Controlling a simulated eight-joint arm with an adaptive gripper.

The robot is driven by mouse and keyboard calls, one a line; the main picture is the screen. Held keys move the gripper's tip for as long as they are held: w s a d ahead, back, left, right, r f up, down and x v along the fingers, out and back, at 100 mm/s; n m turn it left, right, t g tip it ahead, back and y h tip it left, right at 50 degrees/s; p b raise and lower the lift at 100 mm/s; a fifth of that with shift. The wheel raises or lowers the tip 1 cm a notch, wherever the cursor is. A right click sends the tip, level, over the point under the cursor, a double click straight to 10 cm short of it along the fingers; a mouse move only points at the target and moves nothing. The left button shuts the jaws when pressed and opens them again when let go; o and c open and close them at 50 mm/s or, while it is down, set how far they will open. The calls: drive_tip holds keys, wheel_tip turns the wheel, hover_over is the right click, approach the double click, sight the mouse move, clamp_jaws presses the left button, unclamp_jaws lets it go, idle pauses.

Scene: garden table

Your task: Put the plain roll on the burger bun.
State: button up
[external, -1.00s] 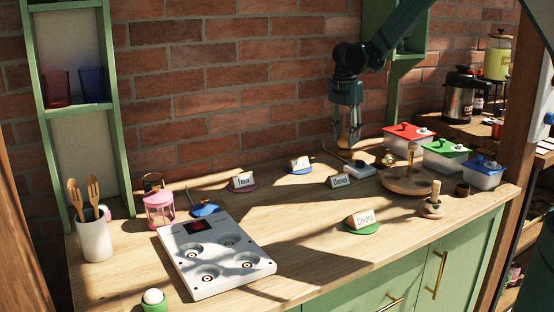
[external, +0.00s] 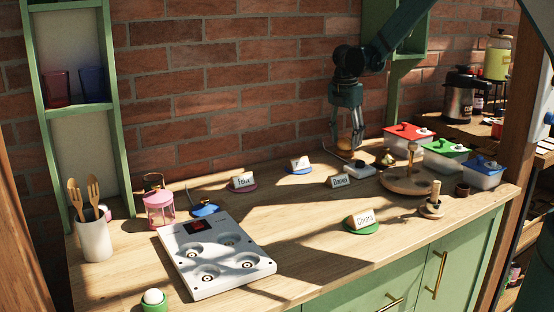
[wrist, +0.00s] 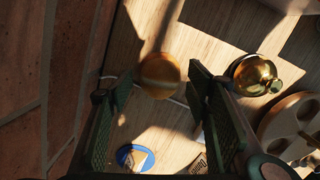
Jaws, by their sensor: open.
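A round golden-brown thing (external: 345,144), bun-like, is at the tips of my gripper (external: 346,138), near the brick wall at the back of the table. In the wrist view this round thing (wrist: 160,75) shows between the two open fingers of my gripper (wrist: 157,88), with gaps at both sides. A paler band crosses its middle. I cannot tell whether it is one piece or a roll on a bun, nor whether it touches the table. No other roll or bun can be made out.
A brass bell (external: 388,158) stands to the right; it also shows in the wrist view (wrist: 255,75). A white device (external: 360,169) is in front of the gripper. Several name cards, a round wooden stand (external: 398,186) and lidded boxes (external: 405,144) are around. The wall is close behind.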

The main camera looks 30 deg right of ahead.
sight(344, 139)
drive_tip(key=shift+r, duration=0.15)
wheel_tip(344, 139, up, 12)
drive_tip(key=a, duration=0.1)
drive_tip(key=shift+s+a, duration=0.2)
drive_tip(key=shift+s, duration=0.05)
idle(0.4)
idle(0.6)
